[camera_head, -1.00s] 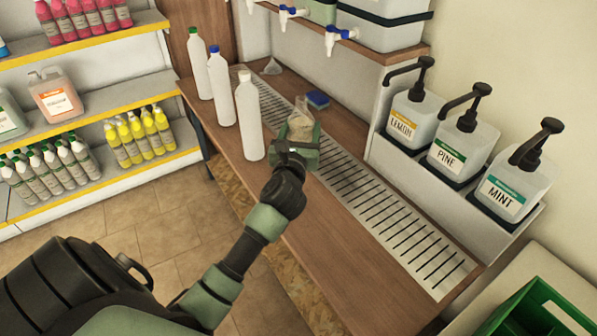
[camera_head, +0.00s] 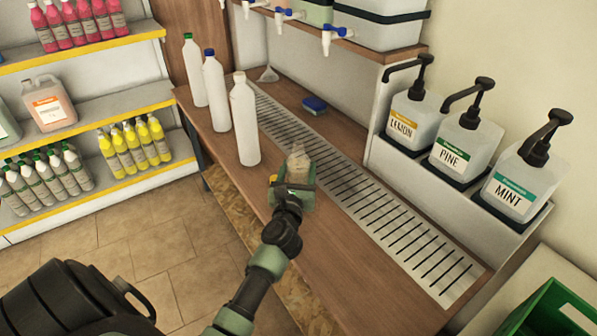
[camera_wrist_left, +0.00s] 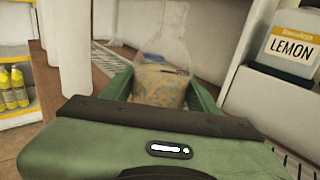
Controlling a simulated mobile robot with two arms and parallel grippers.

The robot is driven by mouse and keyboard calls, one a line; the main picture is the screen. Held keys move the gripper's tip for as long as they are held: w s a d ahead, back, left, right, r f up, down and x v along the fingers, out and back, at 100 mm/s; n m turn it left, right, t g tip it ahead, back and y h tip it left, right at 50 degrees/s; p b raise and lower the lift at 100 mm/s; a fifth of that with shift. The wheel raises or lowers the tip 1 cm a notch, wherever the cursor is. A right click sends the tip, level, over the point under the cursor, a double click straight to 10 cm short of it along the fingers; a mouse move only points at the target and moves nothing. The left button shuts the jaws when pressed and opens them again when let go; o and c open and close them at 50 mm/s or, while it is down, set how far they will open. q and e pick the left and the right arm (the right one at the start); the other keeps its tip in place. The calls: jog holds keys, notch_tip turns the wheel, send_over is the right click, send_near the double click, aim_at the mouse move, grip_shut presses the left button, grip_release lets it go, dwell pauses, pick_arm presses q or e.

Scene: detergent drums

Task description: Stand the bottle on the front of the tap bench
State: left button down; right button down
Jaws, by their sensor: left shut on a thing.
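My left gripper (camera_head: 293,190) is shut on a clear, see-through bottle (camera_head: 298,164). The bottle is upright or nearly so, over the front wooden strip of the tap bench (camera_head: 345,262), close to the slotted drain. In the left wrist view the bottle (camera_wrist_left: 165,60) stands between the green fingers, with the brown bench colour showing through it. The gripper hides its lower part, so I cannot tell whether its base touches the wood. My right gripper is not in view.
Three white bottles, with green (camera_head: 195,72), blue (camera_head: 214,92) and white (camera_head: 244,120) caps, stand on the bench's front strip, left of my gripper. A blue sponge (camera_head: 314,104) lies behind. LEMON (camera_head: 410,118), PINE and MINT pump jugs stand right. The front strip nearer me is bare.

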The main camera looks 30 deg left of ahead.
pick_arm(q)
jog(key=shift+r, duration=0.1)
jog(key=shift+f, duration=0.2)
jog(key=shift+c, duration=2.1)
grip_release()
jog(key=shift+r, duration=0.1)
jog(key=shift+s+d, duration=0.1)
jog(key=shift+s, duration=0.1)
jog(key=v, duration=1.1)
jog(key=shift+s+b, duration=0.3)
jog(key=shift+b, duration=0.1)
jog(key=shift+d+r, duration=0.1)
jog(key=shift+d, duration=0.05)
